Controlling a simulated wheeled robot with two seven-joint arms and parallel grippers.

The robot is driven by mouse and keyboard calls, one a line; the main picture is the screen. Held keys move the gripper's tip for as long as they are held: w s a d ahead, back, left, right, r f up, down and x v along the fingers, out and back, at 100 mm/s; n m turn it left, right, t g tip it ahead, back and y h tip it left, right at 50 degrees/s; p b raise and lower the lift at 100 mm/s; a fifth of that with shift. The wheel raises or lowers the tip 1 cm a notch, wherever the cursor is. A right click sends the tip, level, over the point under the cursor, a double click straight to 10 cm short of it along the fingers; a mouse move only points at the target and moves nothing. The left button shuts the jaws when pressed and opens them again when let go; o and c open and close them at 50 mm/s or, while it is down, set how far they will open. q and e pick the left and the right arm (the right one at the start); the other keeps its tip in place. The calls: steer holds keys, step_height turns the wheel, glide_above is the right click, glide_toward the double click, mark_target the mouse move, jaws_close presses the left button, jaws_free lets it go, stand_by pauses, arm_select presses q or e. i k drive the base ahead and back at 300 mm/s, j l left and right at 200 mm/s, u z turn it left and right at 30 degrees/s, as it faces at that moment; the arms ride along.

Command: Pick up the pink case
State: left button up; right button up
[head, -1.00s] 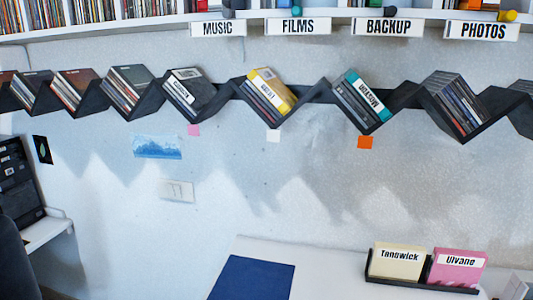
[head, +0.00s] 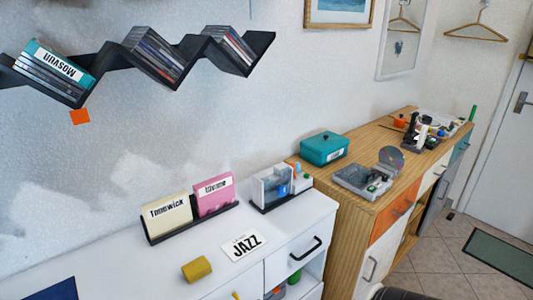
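The pink case (head: 214,196) stands in the right part of a black holder (head: 190,225) on the white cabinet, in the head view. It bears a white label with dark lettering, too small to read surely. A cream case (head: 166,217) labelled "Tanswick" or similar stands beside it on the left, in the same holder. Neither of my grippers shows in the head view.
A zigzag shelf (head: 262,42) hangs above. The wooden cabinet (head: 345,195) at right carries a teal box (head: 324,148) and devices.

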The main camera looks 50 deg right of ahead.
mark_target(211, 195)
steer(key=z, duration=1.95)
